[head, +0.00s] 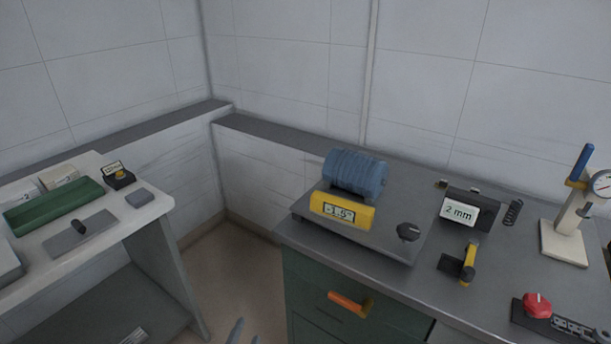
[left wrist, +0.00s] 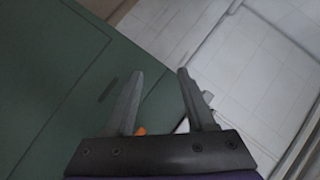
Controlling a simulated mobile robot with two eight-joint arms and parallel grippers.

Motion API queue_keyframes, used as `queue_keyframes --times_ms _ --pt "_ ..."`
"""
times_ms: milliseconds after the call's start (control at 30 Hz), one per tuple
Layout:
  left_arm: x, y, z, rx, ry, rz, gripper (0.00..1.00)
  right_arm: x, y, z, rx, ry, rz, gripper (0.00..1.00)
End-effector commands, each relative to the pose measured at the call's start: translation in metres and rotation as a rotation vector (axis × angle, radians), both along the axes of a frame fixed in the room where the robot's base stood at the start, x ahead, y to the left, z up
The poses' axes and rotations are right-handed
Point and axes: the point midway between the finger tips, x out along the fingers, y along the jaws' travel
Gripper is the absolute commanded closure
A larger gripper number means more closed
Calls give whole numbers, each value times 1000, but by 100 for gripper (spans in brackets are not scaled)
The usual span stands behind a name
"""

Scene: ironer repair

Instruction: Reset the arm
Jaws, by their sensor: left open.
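My left gripper (head: 236,331) shows only as grey fingertips at the bottom edge of the head view, in front of the green cabinet and low over the floor. In the left wrist view the left gripper (left wrist: 158,92) has its two fingers apart with nothing between them. A bit of orange, likely the cabinet's drawer handle (head: 350,304), shows by the finger base. My right gripper is not in view.
The grey bench (head: 300,236) carries a blue cylinder (head: 355,173) on a plate with a yellow "-1.5°" display (head: 342,210), a "2 mm" block (head: 459,210) and a dial gauge stand (head: 563,243). A white table (head: 150,207) with a green tray (head: 55,207) stands left. Floor between is free.

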Motion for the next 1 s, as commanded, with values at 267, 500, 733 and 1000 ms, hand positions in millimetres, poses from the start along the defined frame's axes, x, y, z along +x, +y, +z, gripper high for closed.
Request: queue_keyframes --times_ms 267,500,733,1000 --pt "-95 58 -36 -424 453 482 45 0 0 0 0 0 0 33" --pt "-177 50 -47 -674 742 742 45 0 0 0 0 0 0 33" --pt "-177 50 22 -676 716 727 45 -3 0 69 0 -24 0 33" --pt "-170 50 107 -682 689 714 45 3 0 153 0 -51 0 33"
